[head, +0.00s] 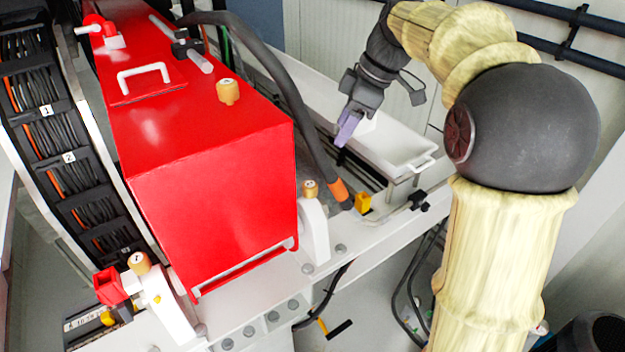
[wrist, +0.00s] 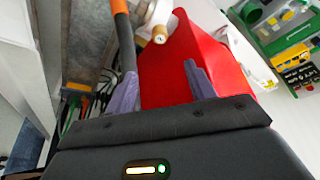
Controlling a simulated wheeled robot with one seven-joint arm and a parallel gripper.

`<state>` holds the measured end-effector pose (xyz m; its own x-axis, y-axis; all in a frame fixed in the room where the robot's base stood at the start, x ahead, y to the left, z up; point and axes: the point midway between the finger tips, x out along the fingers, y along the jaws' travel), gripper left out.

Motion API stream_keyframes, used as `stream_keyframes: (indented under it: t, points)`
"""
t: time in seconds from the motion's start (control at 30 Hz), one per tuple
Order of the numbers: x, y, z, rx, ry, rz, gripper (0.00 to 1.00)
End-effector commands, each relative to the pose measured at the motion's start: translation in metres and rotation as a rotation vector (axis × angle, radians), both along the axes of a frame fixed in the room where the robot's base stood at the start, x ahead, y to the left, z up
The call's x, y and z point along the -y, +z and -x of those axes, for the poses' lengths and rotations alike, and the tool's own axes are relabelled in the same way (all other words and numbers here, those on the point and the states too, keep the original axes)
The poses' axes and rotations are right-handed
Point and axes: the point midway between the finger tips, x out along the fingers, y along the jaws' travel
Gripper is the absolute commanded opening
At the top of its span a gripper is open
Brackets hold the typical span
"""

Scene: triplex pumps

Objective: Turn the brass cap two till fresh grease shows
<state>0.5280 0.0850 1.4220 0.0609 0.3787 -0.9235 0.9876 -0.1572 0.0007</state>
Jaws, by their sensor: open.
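Three brass caps show in the head view. One cap (head: 228,91) is on top of the red housing (head: 215,155), one (head: 310,188) is on a white bracket at its right front corner, and one (head: 138,262) is on a white bracket at its left front. Their small marks are too unclear to tell which is cap two. The wrist view shows one brass cap (wrist: 160,37) beyond the fingers, beside the red housing (wrist: 205,55). My gripper (head: 347,130) is open and empty, right of the housing, apart from every cap. No grease is visible.
A dark hose (head: 295,95) with an orange end (head: 338,190) arches between my gripper and the housing. A white tray (head: 395,150) lies beside my gripper. Black cables (head: 62,160) run along the left. A green box (wrist: 275,25) stands at the wrist view's upper right.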

Motion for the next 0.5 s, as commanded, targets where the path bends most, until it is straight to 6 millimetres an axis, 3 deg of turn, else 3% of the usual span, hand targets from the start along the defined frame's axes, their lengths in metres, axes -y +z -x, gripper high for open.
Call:
stream_keyframes:
  t: [0.5]
  points:
    - [-0.032,-0.076,-0.003,-0.006,0.002,0.002,0.55]
